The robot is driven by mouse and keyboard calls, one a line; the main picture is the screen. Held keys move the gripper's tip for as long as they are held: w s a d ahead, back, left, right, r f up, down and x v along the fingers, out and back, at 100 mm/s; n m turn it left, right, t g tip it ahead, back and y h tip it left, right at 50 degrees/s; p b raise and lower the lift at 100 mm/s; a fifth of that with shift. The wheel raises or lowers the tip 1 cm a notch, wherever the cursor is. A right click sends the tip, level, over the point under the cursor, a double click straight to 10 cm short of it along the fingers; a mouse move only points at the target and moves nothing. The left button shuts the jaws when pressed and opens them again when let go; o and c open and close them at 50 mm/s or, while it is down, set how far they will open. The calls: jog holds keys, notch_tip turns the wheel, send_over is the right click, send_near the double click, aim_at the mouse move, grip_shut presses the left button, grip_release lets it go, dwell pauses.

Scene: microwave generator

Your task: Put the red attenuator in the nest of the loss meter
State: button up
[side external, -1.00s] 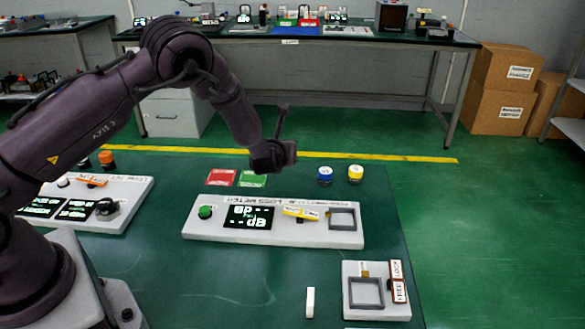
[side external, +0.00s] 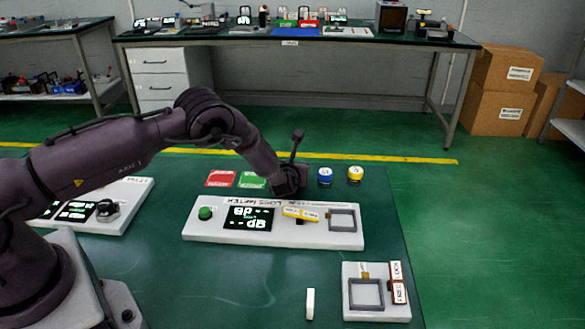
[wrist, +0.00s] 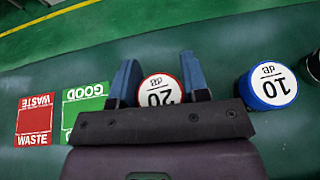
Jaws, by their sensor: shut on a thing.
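The red attenuator (wrist: 160,88) has a white top marked 20 dB and a red rim. In the wrist view it sits between the two blue fingers of my gripper (wrist: 160,76), which is shut on it. In the side view my gripper (side external: 289,188) is low, behind the loss meter, and hides the red attenuator. The loss meter (side external: 212,229) is a white panel with a green knob, a lit display and a yellow lever. Its nest (side external: 331,222), a grey square frame at the panel's right end, looks empty.
A blue attenuator (side external: 325,177) marked 10 dB and a yellow one (side external: 356,174) stand right of my gripper. Red WASTE (side external: 220,179) and green GOOD (side external: 251,180) patches lie left. A second white fixture (side external: 376,314) with a square frame stands front right. A small white block (side external: 310,303) stands beside it.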

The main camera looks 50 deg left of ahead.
jog(key=shift+f, duration=0.15)
jog(key=o, duration=1)
